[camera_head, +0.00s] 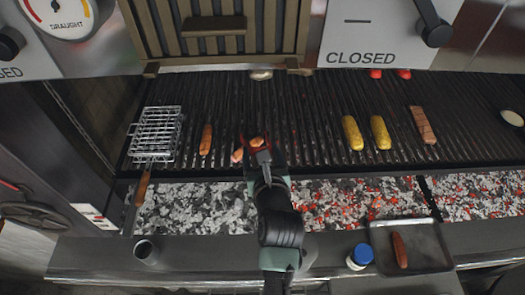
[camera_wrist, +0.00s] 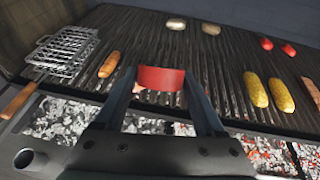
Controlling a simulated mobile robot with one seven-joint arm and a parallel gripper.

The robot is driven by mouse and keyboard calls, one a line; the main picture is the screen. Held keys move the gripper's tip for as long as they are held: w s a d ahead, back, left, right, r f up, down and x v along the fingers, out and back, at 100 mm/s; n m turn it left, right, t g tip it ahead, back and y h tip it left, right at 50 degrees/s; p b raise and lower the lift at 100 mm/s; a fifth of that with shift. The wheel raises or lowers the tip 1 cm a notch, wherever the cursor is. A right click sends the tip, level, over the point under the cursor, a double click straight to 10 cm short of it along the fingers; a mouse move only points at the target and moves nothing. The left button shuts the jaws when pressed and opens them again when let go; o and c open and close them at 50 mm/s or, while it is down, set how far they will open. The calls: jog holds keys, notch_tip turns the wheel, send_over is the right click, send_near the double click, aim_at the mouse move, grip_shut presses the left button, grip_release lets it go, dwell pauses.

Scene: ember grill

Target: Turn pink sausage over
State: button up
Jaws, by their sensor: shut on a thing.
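I cannot tell what the red object is. A pinkish, sausage-like thing (camera_head: 238,155) shows beside the fingers, partly hidden by them and by the red object. A small pinkish part also shows in the wrist view (camera_wrist: 137,89). I cannot tell if it touches the grate. An orange-brown sausage (camera_head: 206,139) lies on the grate (camera_head: 310,125) to the left, apart from my gripper.
A wire basket (camera_head: 157,130) is at the left. Glowing coals (camera_head: 345,203) run along the front. A tray (camera_head: 432,262) holds a dark red sausage (camera_head: 399,250), beside a blue-lidded jar (camera_head: 360,256).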

jog(key=shift+s+r, duration=0.1)
jog(key=s+r, duration=0.9)
jog(key=r, duration=0.1)
jog(key=shift+s+d, duration=0.2)
jog(key=shift+d, duration=0.25)
jog(key=shift+n+y, duration=0.3)
